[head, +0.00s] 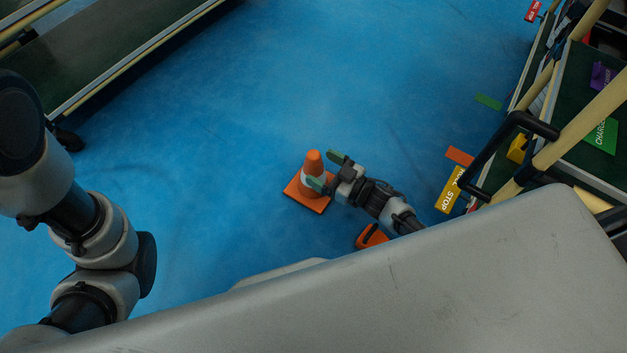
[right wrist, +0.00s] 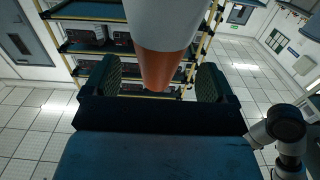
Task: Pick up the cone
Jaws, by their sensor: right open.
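An orange cone (head: 313,158) with a white band stands upright on its square orange base on the blue floor, near the middle of the head view. My right gripper (head: 327,170) is open at the cone's right side, its green fingertips pointing toward the cone. In the right wrist view, the cone's orange tip and white band (right wrist: 158,70) show between the two spread fingers of my right gripper (right wrist: 157,82), with a gap on each side. The cone's base is hidden there. My left arm shows at the left of the head view, but its gripper does not.
A rack (head: 562,130) with yellow posts and signs stands at the right. A yellow "STOP" sign (head: 450,190) is beside it. An orange object (head: 371,237) lies partly hidden below my right arm. Another rack (head: 110,50) is at upper left. The blue floor between is clear.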

